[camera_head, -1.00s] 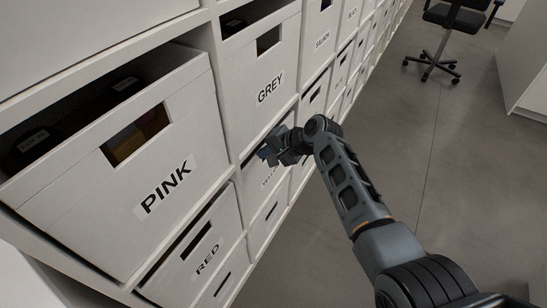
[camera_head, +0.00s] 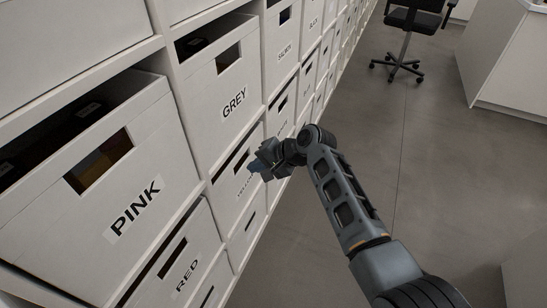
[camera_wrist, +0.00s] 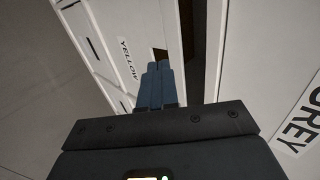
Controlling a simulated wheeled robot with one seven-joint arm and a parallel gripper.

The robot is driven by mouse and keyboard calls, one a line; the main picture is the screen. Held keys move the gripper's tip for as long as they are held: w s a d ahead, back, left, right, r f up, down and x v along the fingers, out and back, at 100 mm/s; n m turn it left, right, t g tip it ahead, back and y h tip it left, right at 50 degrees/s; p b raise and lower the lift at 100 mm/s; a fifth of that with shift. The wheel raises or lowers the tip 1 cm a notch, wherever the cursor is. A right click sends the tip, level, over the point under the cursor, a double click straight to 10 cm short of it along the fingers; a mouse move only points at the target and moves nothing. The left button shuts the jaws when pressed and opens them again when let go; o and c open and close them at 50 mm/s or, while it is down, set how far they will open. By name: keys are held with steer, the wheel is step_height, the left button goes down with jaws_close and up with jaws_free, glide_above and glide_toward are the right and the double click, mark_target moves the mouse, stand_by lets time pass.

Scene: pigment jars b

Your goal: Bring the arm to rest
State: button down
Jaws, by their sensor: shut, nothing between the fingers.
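My gripper (camera_head: 256,166) is at the end of my bent arm, in front of the white drawer fronts. Its blue fingers also show in the wrist view (camera_wrist: 156,82), closed together with nothing between them. They point toward the box labelled YELLOW (camera_wrist: 112,62), whose label is partly hidden by the gripper in the head view (camera_head: 240,180). I cannot tell whether the fingertips touch the box front.
The PINK box (camera_head: 150,225) stands pulled partly out at the left, its top open. The GREY box (camera_head: 243,85) is above the gripper, and the RED box (camera_head: 205,250) is below PINK. An office chair (camera_head: 410,25) and a white cabinet (camera_head: 490,65) stand at the back right. The floor (camera_head: 430,170) is clear.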

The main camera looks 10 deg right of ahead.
steer(key=v, duration=0.6)
steer(key=s+d+f+t+h, duration=0.25)
steer(key=s+f, duration=0.25)
steer(key=s, duration=0.5)
steer(key=s+d+f+t+h, duration=0.1)
steer(key=s+d+f+h, duration=0.15)
steer(key=s+f, duration=0.55)
steer(key=s+d+r+n+t+h, duration=0.1)
steer(key=s+d+r, duration=0.15)
steer(key=s, duration=0.55)
steer(key=s+d+r+n+t, duration=0.1)
steer(key=s+d+r, duration=0.15)
steer(key=s, duration=0.55)
steer(key=s+d+r+n+t+h, duration=0.1)
steer(key=s+r+n+t, duration=0.2)
steer(key=s+r, duration=1.3)
step_height(320, 180, up, 5)
steer(key=shift+s+f+n+t+h, duration=0.1)
steer(key=shift+s+n+t+h, duration=0.25)
steer(key=shift+n, duration=0.75)
steer(key=shift+d, duration=0.15)
